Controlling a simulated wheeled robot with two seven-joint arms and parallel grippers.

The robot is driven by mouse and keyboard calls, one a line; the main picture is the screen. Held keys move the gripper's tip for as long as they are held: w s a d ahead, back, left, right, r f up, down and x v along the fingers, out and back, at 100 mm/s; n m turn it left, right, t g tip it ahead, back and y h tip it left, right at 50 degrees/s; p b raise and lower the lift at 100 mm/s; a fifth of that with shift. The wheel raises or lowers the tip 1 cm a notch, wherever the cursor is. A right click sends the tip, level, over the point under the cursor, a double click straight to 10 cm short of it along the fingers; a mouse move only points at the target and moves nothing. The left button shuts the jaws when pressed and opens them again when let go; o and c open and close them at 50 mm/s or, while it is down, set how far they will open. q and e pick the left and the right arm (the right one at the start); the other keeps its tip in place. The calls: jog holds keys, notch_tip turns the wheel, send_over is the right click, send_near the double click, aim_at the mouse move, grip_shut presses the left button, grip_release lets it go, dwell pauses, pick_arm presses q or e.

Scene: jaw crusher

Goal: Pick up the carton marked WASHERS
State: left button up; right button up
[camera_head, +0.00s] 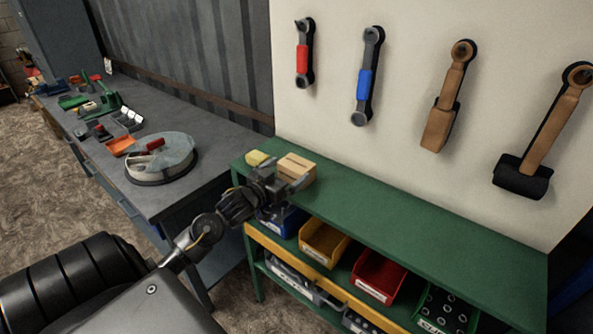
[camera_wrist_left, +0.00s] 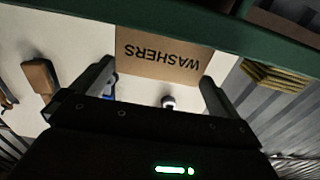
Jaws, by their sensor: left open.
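The tan carton marked WASHERS (camera_head: 297,166) sits on the green shelf top, near its left end. In the left wrist view the carton (camera_wrist_left: 160,53) appears upside down, with its lettering facing my gripper. My left gripper (camera_head: 287,184) is open at the front side of the carton. In the left wrist view the fingers of the left gripper (camera_wrist_left: 156,78) stand apart, one toward each side of the carton. I cannot tell whether they touch it; nothing is clamped. My right gripper is not in view.
A yellow stack (camera_head: 257,158) lies on the shelf top (camera_head: 400,225) just left of the carton. Below are blue, yellow (camera_head: 324,243) and red (camera_head: 378,277) bins. Tools hang on the wall behind. The shelf top right of the carton is clear.

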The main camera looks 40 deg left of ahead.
aim_at(303, 159)
pick_arm(q)
jog(key=w+p, duration=0.1)
jog(key=w, duration=0.3)
jog(key=shift+w+f, duration=0.1)
jog(key=shift+w, duration=0.3)
jog(key=shift+s, duration=0.1)
jog(key=c, duration=0.9)
jog(key=shift+c, duration=1.4)
